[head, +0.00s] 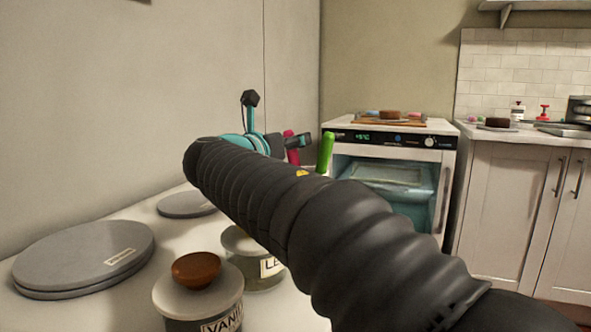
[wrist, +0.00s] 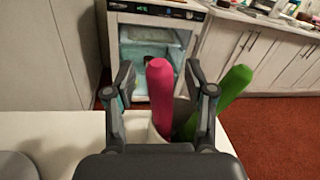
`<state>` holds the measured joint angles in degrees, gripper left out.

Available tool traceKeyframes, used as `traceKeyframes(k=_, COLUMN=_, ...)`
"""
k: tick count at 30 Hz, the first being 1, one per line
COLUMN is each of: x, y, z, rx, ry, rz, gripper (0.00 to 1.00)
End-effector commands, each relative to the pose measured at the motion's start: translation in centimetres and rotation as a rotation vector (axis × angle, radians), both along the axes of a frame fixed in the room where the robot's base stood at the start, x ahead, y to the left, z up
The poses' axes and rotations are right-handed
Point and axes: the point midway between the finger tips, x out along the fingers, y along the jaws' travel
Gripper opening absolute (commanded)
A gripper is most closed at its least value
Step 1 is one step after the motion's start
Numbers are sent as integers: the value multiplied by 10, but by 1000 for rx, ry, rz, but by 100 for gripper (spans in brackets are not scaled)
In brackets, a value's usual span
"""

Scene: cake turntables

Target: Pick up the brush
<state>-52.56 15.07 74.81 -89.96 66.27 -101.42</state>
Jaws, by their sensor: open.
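A pink handle (wrist: 160,95) and a green handle (wrist: 221,103) stand up out of a holder (wrist: 182,115) near the counter edge in the wrist view. Only the handles show, so I cannot tell which one is the brush. My gripper (wrist: 161,80) is open, with its fingers on either side of the pink handle and no clear contact. The green handle is outside the right finger, leaning right. In the head view the pink handle (head: 291,150) and green handle (head: 325,152) show beyond my arm, which hides their holder.
Lidded jars (head: 198,300) and grey discs (head: 85,257) are on the near counter (head: 165,232). A glass-door appliance (head: 390,180) stands beyond, with a board on top. Cabinets (head: 515,210) are at the right. Open red floor (wrist: 265,135) lies beside the counter.

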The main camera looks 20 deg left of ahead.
Motion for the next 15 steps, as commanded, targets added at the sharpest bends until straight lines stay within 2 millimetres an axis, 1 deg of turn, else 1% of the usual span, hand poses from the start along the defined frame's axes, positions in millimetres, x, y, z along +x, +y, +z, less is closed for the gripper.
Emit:
traceKeyframes(k=5, x=0, y=0, z=0, rx=0, ry=0, rz=0, gripper=54)
traceKeyframes(k=6, x=0, y=0, z=0, rx=1, ry=0, rz=0, gripper=44)
traceKeyframes(k=8, x=0, y=0, z=0, rx=1, ry=0, rz=0, gripper=29)
traceKeyframes(k=9, x=0, y=0, z=0, rx=1, ry=0, rz=0, gripper=19)
traceKeyframes(k=11, x=0, y=0, z=0, rx=1, ry=0, rz=0, gripper=4)
traceKeyframes(k=12, x=0, y=0, z=0, rx=1, ry=0, rz=0, gripper=0)
traceKeyframes(k=15, x=0, y=0, z=0, rx=1, ry=0, rz=0, gripper=0)
